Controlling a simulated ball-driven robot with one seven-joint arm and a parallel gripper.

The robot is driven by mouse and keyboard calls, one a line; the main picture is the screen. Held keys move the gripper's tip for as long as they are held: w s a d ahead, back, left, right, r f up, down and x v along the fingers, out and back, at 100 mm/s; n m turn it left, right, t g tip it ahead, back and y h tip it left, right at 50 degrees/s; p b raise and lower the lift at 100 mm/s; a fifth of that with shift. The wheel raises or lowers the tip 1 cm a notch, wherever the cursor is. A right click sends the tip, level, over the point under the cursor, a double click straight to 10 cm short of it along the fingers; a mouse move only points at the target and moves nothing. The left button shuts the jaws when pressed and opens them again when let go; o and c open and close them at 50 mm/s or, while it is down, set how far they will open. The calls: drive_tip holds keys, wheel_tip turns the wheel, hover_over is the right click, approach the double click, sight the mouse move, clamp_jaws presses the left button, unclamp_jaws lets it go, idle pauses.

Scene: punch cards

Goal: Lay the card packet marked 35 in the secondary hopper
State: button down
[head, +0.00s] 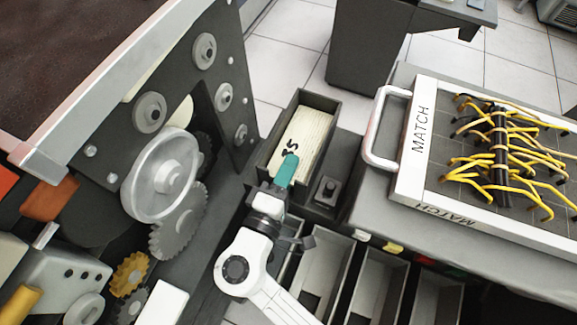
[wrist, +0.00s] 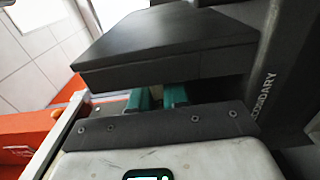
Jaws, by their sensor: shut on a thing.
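The cream card packet (head: 311,136) has a black mark that looks like 35, turned on its side in the head view. It lies within the walls of a dark, open-topped hopper (head: 318,98); I cannot tell whether it rests on the floor of it. My gripper (head: 287,171) has teal fingertips, shut on the packet's near end. In the wrist view the teal fingertips (wrist: 157,97) show below a dark slab, and the packet is hidden. The word SECONDARY stands on a dark wall (wrist: 265,75) at the right.
A machine side plate with a silver wheel (head: 160,174) and gears stands close on the left. A small dark block with a knob (head: 326,190) is right of my gripper. A MATCH plugboard (head: 421,137) with yellow wires lies at right. Open pale bins (head: 378,287) are below.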

drive_tip(key=shift+f, duration=0.5)
drive_tip(key=c, duration=1)
unclamp_jaws()
drive_tip(key=shift+c, duration=0.2)
drive_tip(key=shift+s, duration=0.15)
drive_tip(key=b+v, duration=0.2)
drive_tip(key=v, duration=0.8)
drive_tip(key=shift+s, duration=0.25)
drive_tip(key=shift+a, duration=0.15)
